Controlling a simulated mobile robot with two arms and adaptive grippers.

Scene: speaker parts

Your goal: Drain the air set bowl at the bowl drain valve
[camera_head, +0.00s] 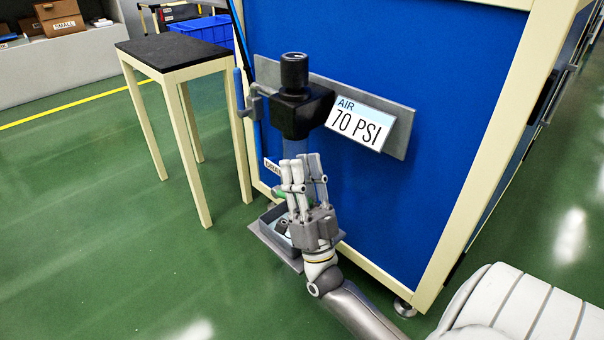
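The air set (301,110) is a black regulator with a ribbed knob on top, mounted on a grey plate on the blue panel. Its clear bowl (296,146) hangs below and is partly hidden by my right gripper (305,168). The gripper points up in front of the bowl's lower part; I cannot tell whether it touches it or how far its fingers are apart. A small green part (308,196) shows behind the fingers; the drain valve itself is mostly hidden. A label (271,166) is partly covered. My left gripper is not in view.
A grey tray (262,232) with something in it sits below the bowl. A sign (360,122) reads AIR 70 PSI. A blue-handled valve (240,90) is left of the regulator. A black-topped table (178,52) stands left. Green floor is clear at front left.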

